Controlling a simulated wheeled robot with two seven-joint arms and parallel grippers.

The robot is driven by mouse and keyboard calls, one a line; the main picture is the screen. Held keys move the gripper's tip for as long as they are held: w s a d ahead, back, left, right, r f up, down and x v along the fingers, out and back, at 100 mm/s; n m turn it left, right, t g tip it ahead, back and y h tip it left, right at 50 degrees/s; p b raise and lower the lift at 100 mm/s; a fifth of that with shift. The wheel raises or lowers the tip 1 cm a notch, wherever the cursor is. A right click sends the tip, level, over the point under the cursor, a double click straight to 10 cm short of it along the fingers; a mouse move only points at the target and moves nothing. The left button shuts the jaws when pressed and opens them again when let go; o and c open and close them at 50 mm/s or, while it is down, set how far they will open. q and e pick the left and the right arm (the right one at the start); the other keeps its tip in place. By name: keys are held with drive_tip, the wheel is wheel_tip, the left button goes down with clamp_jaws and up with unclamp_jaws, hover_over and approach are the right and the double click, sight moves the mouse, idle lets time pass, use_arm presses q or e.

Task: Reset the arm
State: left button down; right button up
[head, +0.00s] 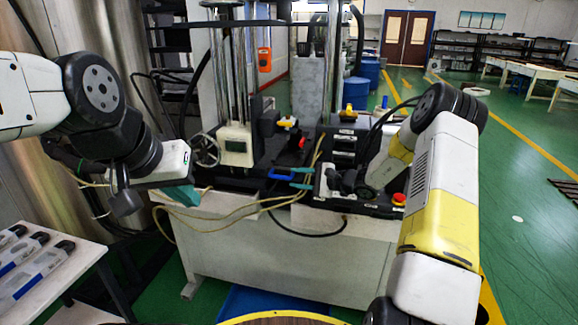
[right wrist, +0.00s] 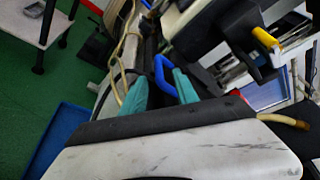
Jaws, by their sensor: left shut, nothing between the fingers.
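My left gripper (head: 182,195), with teal fingers, is shut and empty at the left of the machine, in front of its white table. My right gripper (head: 301,178) is at the machine's front; its two teal fingers are apart. They also show apart in the right wrist view (right wrist: 161,92). A blue handle (head: 281,174) is just left of the right fingertips. In the right wrist view the blue handle (right wrist: 160,70) shows between and beyond the fingers; I cannot tell whether it touches them.
The machine has steel columns, a handwheel (head: 205,150) and a white table (head: 270,250). Yellowish hoses (head: 225,218) hang across its front. A red button (head: 399,198) is near my right arm. A side table (head: 60,290) with several white parts stands lower left. Green floor is open at right.

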drive_tip(key=s+a+r+n+g+h, duration=0.25)
drive_tip(key=s+r+n, duration=0.25)
drive_tip(key=s+r, duration=0.4)
drive_tip(key=s+a+r+n+g+h, duration=0.1)
drive_tip(key=s+a+r+n+g, duration=0.25)
drive_tip(key=s+r, duration=0.5)
drive_tip(key=s+d+r+n+t+h, duration=0.1)
drive_tip(key=s+d, duration=0.4)
drive_tip(key=s, duration=0.6)
drive_tip(key=s+d+r+n+t+h, duration=0.2)
drive_tip(key=s+d+h, duration=0.4)
drive_tip(key=s, duration=0.5)
drive_tip(key=r+n, duration=0.1)
drive_tip(key=n, duration=0.1)
drive_tip(key=shift+s+n, duration=0.35)
